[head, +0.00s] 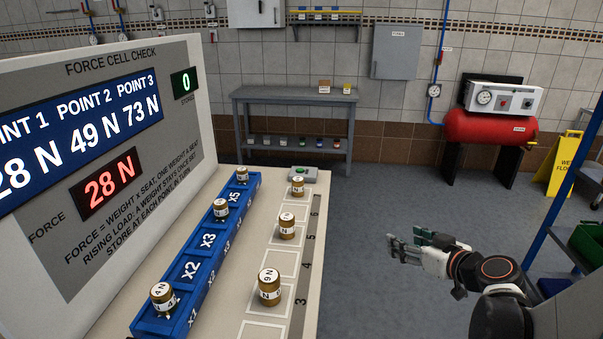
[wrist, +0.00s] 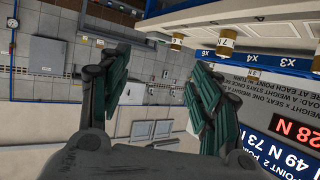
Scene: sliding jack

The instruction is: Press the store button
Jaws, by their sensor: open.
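My gripper (head: 397,245) is open and empty in the air over the floor, to the right of the bench and well apart from the button. In the wrist view its two fingers (wrist: 158,75) are spread with nothing between them. The panel's force display (head: 110,184) reads 28 N, and the small green counter (head: 183,83) reads 0.
The blue rail (head: 190,268) carries brass weights (head: 221,210) at several seats. More weights (head: 287,226) stand on the numbered strip beside it. A grey table (head: 295,96) stands behind. A blue-framed rack (head: 553,215) is at right. Floor between bench and arm is clear.

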